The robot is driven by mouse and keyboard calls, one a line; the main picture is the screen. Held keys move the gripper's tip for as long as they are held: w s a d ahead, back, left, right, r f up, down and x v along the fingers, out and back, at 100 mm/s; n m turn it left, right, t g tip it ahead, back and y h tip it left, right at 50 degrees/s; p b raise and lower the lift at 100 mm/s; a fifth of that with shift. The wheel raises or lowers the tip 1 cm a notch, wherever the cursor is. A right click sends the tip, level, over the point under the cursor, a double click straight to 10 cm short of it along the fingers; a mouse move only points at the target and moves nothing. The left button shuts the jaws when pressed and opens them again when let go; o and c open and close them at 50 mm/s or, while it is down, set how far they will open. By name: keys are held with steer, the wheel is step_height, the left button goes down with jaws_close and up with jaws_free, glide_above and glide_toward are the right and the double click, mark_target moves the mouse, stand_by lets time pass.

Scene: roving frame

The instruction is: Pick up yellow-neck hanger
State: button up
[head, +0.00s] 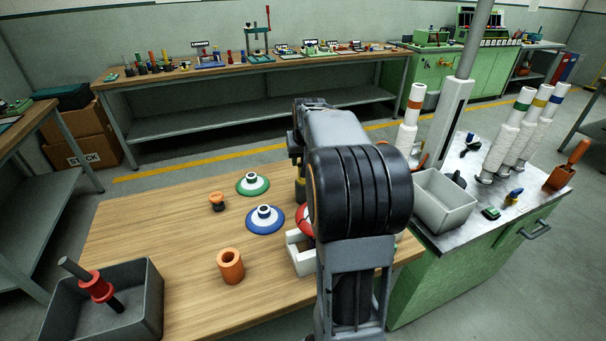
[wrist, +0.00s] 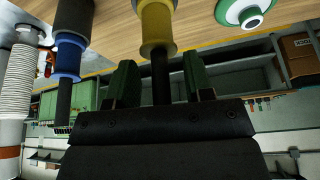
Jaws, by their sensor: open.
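The yellow-neck hanger shows in the wrist view as a yellow collar (wrist: 156,25) with a thin dark rod (wrist: 160,75). The rod stands between the two green fingers of my gripper (wrist: 159,62), which is open. A gap shows on each side of the rod, and I cannot see contact. In the head view only a small yellow part (head: 300,190) shows beside my arm, which hides the rest. A blue-neck hanger (wrist: 68,58) is to the left in the wrist view.
The wooden table holds a green disc (head: 253,184), a blue disc (head: 265,219), an orange cylinder (head: 230,266) and a white bracket (head: 300,258). A dark bin (head: 148,300) with a red-collared piece stands front left. A grey tray (head: 444,211) is on the green cabinet at right.

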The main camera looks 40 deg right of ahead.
jaws_close()
stand_by(0.3)
steer(key=shift+r, duration=0.15)
